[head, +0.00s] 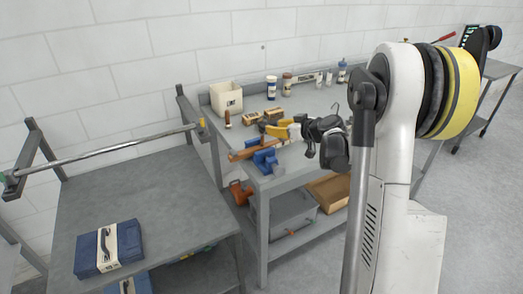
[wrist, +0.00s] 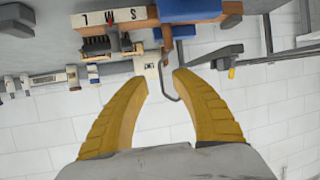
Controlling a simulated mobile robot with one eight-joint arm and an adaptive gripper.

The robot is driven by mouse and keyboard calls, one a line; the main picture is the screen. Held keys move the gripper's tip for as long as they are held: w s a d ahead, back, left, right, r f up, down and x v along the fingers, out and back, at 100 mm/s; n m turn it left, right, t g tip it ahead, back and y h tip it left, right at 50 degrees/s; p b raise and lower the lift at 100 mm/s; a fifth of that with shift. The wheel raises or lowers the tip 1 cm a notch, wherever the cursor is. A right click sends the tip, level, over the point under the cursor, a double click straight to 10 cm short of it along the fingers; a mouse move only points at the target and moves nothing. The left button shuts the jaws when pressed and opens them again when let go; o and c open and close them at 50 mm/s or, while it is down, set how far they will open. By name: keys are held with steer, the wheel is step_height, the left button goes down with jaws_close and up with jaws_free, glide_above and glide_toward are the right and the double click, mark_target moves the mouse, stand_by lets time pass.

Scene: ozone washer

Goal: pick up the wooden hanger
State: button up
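A brown wooden bar (head: 240,155), which looks like part of the wooden hanger, lies by the blue vise (head: 266,160) at the front left of the grey bench. My arm hides part of the area behind it, so I cannot tell its full shape. In the wrist view, brown wood (wrist: 232,16) shows beside the blue vise (wrist: 190,10) at the top edge. My gripper (head: 284,129) is over the bench, above and behind the vise. In the wrist view, the yellow fingers of my gripper (wrist: 160,80) are apart with nothing held between them.
A white bin (head: 226,97), small wooden blocks (head: 272,113) and several bottles stand on the bench behind. A thin metal hook (head: 335,107) shows beside my wrist. A metal rod (head: 110,149) spans the left table, which carries a blue case (head: 90,252). The left table's middle is clear.

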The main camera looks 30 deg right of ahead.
steer(key=b+x, duration=0.2)
steer(key=x, duration=0.3)
steer(key=shift+a, duration=0.1)
jaws_close()
steer(key=shift+r, duration=0.1)
